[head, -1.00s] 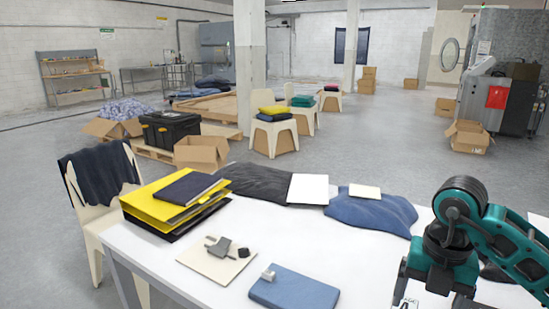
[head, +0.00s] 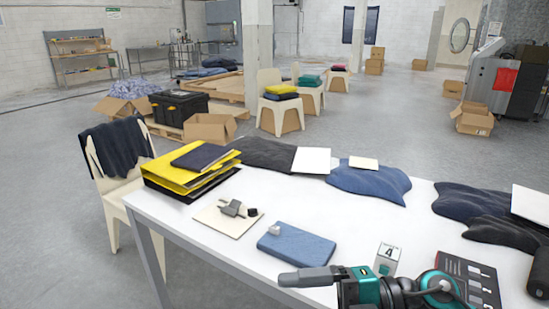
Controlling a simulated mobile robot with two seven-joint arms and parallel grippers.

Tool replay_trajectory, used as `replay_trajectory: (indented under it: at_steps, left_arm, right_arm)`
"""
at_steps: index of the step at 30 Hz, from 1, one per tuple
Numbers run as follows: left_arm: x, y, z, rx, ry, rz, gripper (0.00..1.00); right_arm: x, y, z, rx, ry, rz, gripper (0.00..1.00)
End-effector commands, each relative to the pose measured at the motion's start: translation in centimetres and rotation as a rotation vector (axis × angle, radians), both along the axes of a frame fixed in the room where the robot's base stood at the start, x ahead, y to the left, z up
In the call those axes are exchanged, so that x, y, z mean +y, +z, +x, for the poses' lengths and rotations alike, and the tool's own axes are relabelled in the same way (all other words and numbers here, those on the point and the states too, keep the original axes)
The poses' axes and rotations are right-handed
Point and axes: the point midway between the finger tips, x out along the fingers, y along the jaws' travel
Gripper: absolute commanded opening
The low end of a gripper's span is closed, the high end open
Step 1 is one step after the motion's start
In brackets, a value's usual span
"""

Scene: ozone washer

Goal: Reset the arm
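My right gripper (head: 306,277) shows at the bottom of the head view, low at the near side of the white table (head: 215,255). Its grey fingers point left, seen from the side, and I cannot tell whether they are open or shut. My teal and black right arm runs off the bottom right. A small white box marked 4 (head: 387,259) stands on the table just behind the gripper, apart from it in the picture. My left gripper is not in view.
A blue folded item (head: 297,246), a cream board (head: 222,223) with a grey part, and yellow and black folders (head: 185,178) lie on the table. Dark and blue cloths (head: 370,183) line its far side. A black panel (head: 468,278) lies right. A chair (head: 120,190) stands left.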

Motion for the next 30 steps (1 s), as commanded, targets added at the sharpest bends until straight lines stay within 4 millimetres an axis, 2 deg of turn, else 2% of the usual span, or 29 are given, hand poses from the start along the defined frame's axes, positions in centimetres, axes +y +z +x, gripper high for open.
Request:
replay_trajectory:
  at_steps: [2, 5, 8, 11, 13, 15, 19, 21, 24, 30]
  left_arm:
    - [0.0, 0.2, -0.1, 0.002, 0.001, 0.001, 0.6]
    - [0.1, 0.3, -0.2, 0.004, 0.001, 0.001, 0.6]
    - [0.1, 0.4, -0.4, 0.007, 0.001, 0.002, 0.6]
    - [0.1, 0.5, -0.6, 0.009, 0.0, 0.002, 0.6]
    - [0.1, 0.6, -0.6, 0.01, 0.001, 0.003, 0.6]
    - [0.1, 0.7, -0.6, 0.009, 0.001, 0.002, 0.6]
    - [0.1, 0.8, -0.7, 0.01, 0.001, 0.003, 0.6]
    - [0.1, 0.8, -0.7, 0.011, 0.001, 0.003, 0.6]
    - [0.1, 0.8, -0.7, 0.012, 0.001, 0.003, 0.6]
    - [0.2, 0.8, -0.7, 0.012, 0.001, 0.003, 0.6]
  right_arm:
    - [0.2, 1.4, 0.9, 0.077, -0.154, 0.218, 0.85]
    - [-1.5, 1.7, 3.0, 0.197, -0.401, 0.43, 0.85]
    - [-4.6, -0.6, 5.0, 0.358, -0.685, 0.561, 0.85]
    - [-8.2, -5.5, 5.5, 0.559, -0.979, 0.605, 0.85]
    - [-10.5, -10.0, 4.5, 0.718, -1.171, 0.586, 0.85]
    - [-12.1, -14.2, 2.6, 0.869, -1.322, 0.538, 0.85]
    - [-13.6, -19.9, -1.5, 1.092, -1.491, 0.431, 0.85]
    - [-13.8, -21.7, -3.3, 1.175, -1.539, 0.385, 0.85]
    - [-14.0, -23.2, -4.9, 1.244, -1.574, 0.344, 0.85]
    - [-14.0, -23.6, -5.3, 1.263, -1.581, 0.333, 0.85]
